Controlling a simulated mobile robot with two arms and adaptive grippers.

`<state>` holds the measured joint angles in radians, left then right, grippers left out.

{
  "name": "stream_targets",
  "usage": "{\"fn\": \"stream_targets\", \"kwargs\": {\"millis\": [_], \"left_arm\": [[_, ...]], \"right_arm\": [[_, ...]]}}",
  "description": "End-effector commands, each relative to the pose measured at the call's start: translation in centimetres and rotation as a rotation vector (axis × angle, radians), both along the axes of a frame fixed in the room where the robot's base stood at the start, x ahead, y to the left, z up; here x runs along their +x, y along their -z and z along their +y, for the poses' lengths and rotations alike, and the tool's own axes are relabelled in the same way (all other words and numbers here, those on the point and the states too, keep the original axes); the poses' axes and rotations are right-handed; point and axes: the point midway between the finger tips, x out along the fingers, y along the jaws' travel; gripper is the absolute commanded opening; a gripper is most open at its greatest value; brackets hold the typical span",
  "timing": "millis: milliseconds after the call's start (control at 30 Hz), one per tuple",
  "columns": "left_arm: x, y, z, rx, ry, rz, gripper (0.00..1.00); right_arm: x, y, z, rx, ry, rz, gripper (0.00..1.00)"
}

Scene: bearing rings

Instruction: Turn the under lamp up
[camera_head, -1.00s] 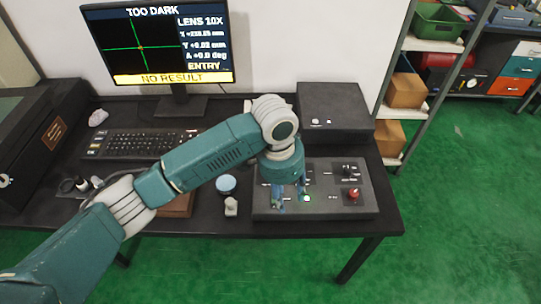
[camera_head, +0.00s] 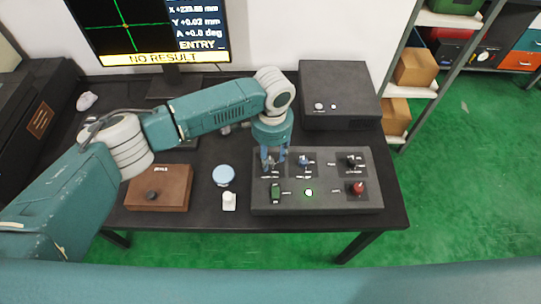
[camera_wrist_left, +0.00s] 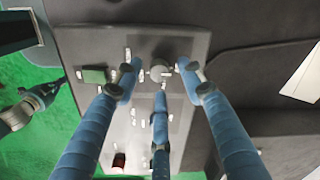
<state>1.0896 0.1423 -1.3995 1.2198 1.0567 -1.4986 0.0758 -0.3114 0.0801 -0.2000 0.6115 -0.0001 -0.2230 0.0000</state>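The dark control panel (camera_head: 330,205) lies at the right front of the desk. It carries several controls: a blue-grey knob (camera_head: 304,161), a black knob (camera_head: 353,161), a red knob (camera_head: 357,188), a green rocker (camera_head: 276,193) and a lit button (camera_head: 308,192). My left gripper (camera_head: 273,163) points down over the panel's upper left knob and mostly hides it in the head view. In the left wrist view this grey knob (camera_wrist_left: 158,73) sits between the open blue fingertips, with gaps at both sides. My right gripper (camera_wrist_left: 32,105) seems to show small at the wrist view's left edge.
A dark box (camera_head: 340,95) stands behind the panel. A brown box (camera_head: 160,188), a round blue-topped item (camera_head: 223,176) and a small white item (camera_head: 229,201) stand left of the panel.

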Motion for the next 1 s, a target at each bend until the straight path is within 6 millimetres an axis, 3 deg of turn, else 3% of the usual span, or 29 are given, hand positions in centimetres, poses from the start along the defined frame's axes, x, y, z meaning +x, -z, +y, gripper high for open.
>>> {"fn": "stream_targets", "kwargs": {"millis": [33, 167, 433, 467, 667, 1000], "left_arm": [[0.0, 0.5, 0.0, 0.0, 0.0, 0.0, 0.4], [0.1, 1.3, 0.0, 0.0, 0.001, -0.001, 0.4], [0.1, 1.5, 0.0, 0.0, 0.001, -0.001, 0.4], [0.1, 1.5, 0.0, 0.0, 0.001, -0.001, 0.38], [0.1, 1.5, 0.0, -0.001, 0.001, -0.002, 0.0], [0.1, 1.4, 0.0, -0.002, 0.032, -0.002, 0.0]], "right_arm": [[1.5, -0.2, 0.1, 0.003, 0.0, -0.021, 0.0], [3.4, -0.4, 0.3, 0.006, 0.0, -0.052, 0.0], [2.3, -0.3, 0.2, 0.004, 0.001, -0.032, 0.0], [1.9, -0.3, 0.2, 0.004, 0.001, -0.028, 0.0], [0.6, -0.2, 0.1, 0.002, 0.001, -0.008, 0.0], [1.4, -0.4, 0.2, 0.004, 0.001, -0.021, 0.0]]}}
